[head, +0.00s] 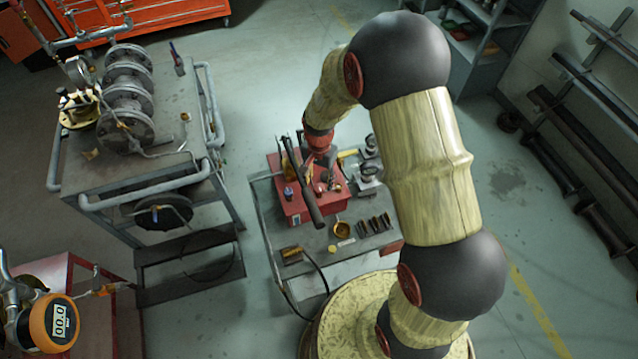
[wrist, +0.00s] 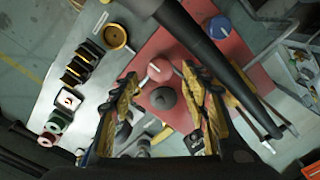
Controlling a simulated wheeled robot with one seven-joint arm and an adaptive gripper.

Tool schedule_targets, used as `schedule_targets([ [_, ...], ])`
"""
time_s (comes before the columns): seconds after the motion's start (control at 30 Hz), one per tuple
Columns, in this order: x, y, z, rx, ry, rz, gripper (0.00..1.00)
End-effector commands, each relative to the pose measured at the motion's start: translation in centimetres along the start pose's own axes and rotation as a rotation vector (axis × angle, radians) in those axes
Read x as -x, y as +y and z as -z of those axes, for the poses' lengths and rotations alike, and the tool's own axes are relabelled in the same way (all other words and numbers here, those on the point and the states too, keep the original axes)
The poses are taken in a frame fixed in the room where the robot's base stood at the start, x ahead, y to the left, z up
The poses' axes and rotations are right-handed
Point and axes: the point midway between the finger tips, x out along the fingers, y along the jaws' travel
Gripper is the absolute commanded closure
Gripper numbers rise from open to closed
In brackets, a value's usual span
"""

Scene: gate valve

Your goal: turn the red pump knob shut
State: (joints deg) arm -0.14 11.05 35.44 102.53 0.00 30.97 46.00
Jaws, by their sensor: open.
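The red pump (head: 300,208) is a red box on a grey cart, with a long black handle (head: 312,205) across it. Its red top (wrist: 150,48) fills the middle of the wrist view. The round red knob (wrist: 160,70) shows there between the tips of my gripper (wrist: 158,77), with a gap on each side. My gripper is open, and its two yellow-and-black fingers point at the pump top. A dark round part (wrist: 163,98) lies below the knob in the picture. In the head view my arm reaches over the pump, and I cannot clearly pick out the knob.
A blue cap (wrist: 219,27) sits on the pump beyond the black handle (wrist: 205,45), which passes close to my right finger. A brass cup (wrist: 116,37) and several dark sockets (wrist: 82,62) are on the cart. A larger cart (head: 130,175) stands left, with floor between.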

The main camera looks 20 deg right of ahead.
Motion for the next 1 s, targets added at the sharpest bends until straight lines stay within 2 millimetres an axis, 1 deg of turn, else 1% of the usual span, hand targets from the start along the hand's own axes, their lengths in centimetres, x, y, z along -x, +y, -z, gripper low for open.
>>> schedule_targets([
  [0.03,1.2,-0.1,0.1,0.000,0.004,0.004,0.54],
  [0.2,4.7,-0.1,0.1,0.000,0.003,0.004,0.54],
  [0.3,6.4,-0.1,0.1,0.000,0.003,0.003,0.54],
  [0.4,7.6,-0.1,0.1,0.000,0.001,0.001,0.54],
  [0.5,8.4,-0.1,0.0,0.000,0.001,0.001,0.54],
  [0.6,8.7,0.0,0.0,0.000,0.001,0.000,0.54],
  [1.0,8.7,0.0,0.0,0.000,0.000,0.000,0.54],
])
